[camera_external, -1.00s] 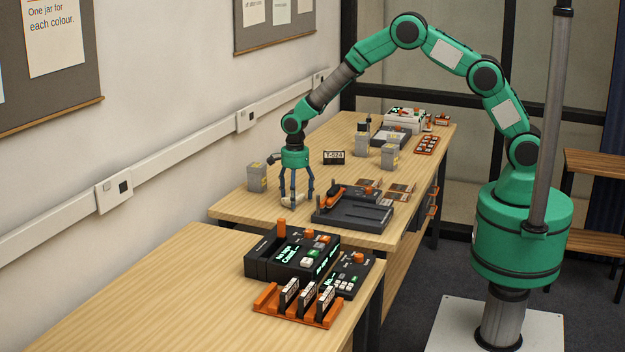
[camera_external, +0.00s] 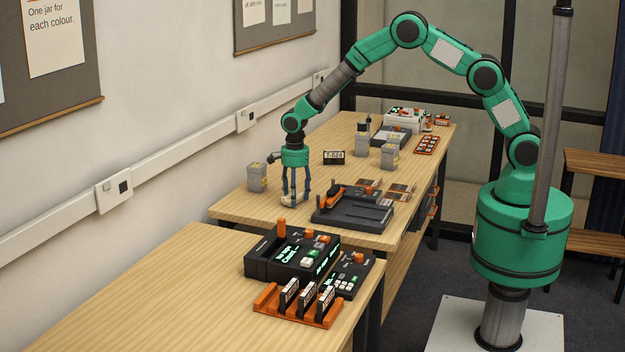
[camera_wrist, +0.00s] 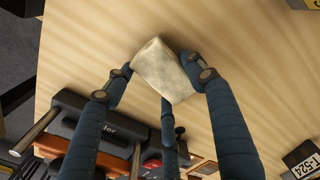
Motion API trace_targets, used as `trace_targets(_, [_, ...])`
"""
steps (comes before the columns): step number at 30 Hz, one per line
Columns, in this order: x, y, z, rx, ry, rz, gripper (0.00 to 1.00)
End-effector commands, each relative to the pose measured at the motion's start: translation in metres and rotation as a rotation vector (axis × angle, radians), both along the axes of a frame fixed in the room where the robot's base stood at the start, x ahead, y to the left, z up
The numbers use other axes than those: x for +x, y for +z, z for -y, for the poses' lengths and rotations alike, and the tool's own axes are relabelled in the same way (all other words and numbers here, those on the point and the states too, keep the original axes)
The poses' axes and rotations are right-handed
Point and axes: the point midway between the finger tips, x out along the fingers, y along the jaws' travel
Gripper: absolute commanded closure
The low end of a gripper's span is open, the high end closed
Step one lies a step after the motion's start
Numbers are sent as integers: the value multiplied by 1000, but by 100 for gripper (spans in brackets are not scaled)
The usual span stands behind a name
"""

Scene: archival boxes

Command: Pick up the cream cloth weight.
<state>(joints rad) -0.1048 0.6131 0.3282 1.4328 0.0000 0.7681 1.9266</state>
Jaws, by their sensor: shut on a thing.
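The cream cloth weight (camera_wrist: 162,72) is a small pale block between my fingers in the wrist view. In the external view it shows as a small pale patch (camera_external: 288,199) low between the fingertips, mostly hidden by them. My gripper (camera_external: 295,198) points straight down at the far table and its blue fingers are shut on the weight. In the wrist view the gripper's fingers (camera_wrist: 168,82) touch it from both sides, with a third finger below it. The weight is at or very near the tabletop; I cannot tell whether it touches.
A dark tray device (camera_external: 352,212) stands just right of my gripper. A grey box (camera_external: 257,177) stands to the left, and more boxes (camera_external: 389,157) stand behind. A T-524 sign (camera_external: 334,157) is behind my gripper. Bare wood lies in front and left.

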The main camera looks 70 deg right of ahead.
Motion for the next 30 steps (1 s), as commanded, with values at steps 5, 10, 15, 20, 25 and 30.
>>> trace_targets(5, [2,21,0,0,0,4,86])
trace_targets(10, [2,47,0,1,0,5,86])
trace_targets(15, [1,72,0,0,0,4,86])
trace_targets(20, [1,89,0,0,0,2,86])
trace_targets(25, [1,96,0,0,0,2,86])
trace_targets(30, [1,96,0,0,0,2,86])
